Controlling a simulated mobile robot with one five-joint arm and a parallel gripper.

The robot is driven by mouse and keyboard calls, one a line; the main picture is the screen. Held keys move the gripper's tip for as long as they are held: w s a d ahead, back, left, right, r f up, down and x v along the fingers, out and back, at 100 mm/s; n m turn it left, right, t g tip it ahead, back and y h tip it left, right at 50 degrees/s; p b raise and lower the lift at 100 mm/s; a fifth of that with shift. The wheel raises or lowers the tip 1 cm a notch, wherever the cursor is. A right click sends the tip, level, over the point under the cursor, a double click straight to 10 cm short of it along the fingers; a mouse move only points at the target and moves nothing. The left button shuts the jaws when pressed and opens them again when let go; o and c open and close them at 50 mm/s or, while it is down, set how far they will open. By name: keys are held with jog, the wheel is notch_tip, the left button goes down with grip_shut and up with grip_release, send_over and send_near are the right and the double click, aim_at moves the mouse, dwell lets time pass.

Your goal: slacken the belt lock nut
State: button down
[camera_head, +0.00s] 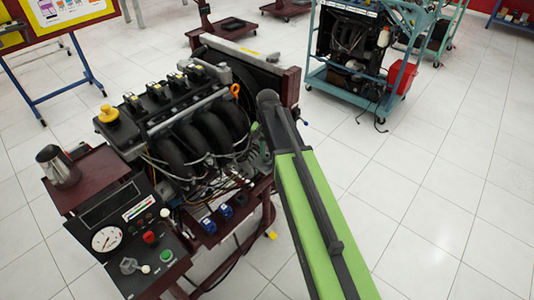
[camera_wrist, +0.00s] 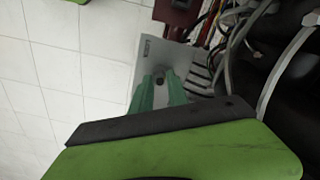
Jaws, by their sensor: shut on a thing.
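The engine trainer (camera_head: 195,120) stands left of centre in the head view, and my green arm reaches to its near right side. My gripper's two green fingers (camera_wrist: 159,88) show in the wrist view, close together at a grey plate (camera_wrist: 150,52) on the engine. They are shut on a small dark piece between their tips, taken to be the belt lock nut (camera_wrist: 160,80). Its shape and thread are too small and dark to make out. In the head view my arm hides the nut and most of the fingers.
Cables and hoses (camera_wrist: 235,40) run close to the right of my fingers in the wrist view. A control panel (camera_head: 120,235) with a gauge and a metal jug (camera_head: 58,167) stand at the left. A blue-framed trainer cart (camera_head: 360,60) stands behind. The tiled floor (camera_head: 445,190) at right is clear.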

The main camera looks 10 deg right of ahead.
aim_at(267, 156)
jog(key=n, duration=0.7)
jog(key=shift+s, duration=0.1)
jog(key=n, duration=0.6)
jog(key=shift+n, duration=0.4)
jog(key=c, duration=1.3)
grip_release()
notch_tip(267, 156, up, 17)
jog(key=p, duration=1.7)
jog(key=shift+r, duration=0.15)
